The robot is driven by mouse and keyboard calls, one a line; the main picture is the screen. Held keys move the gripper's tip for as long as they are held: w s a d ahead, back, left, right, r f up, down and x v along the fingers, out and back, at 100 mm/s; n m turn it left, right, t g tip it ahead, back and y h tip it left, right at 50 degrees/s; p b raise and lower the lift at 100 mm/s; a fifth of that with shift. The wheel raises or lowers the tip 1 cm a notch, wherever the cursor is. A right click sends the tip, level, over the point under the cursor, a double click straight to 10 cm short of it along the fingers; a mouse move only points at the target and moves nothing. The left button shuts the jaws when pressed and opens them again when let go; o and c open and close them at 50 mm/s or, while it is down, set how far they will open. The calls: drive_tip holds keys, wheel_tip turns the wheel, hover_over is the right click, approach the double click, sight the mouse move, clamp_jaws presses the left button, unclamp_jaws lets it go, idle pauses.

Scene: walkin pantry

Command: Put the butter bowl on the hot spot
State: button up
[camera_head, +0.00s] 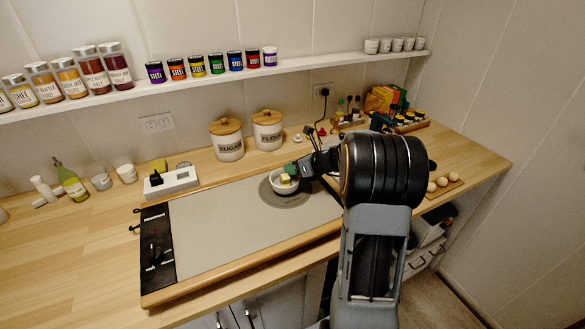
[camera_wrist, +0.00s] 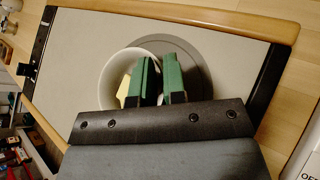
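The butter bowl (camera_head: 279,188) is a white bowl with yellow butter (camera_head: 285,179) in it. In the head view it is over the hot spot (camera_head: 300,200), a dark grey disc on the hob. My gripper (camera_head: 290,171) reaches it from the right. In the wrist view the green fingers (camera_wrist: 158,78) are close together with the bowl's right wall (camera_wrist: 107,75) side between them, so they look shut on its rim. The bowl covers the left part of the disc (camera_wrist: 185,47) there. I cannot tell whether the bowl touches the hob.
The pale hob (camera_head: 215,225) has a black control panel (camera_head: 157,245) at its left end. Sugar and flour jars (camera_head: 228,140) stand behind it, and a white box (camera_head: 171,182) behind left. Eggs (camera_head: 442,182) lie right of my arm. The hob's left surface is clear.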

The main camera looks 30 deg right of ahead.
drive_tip(key=o, duration=0.5)
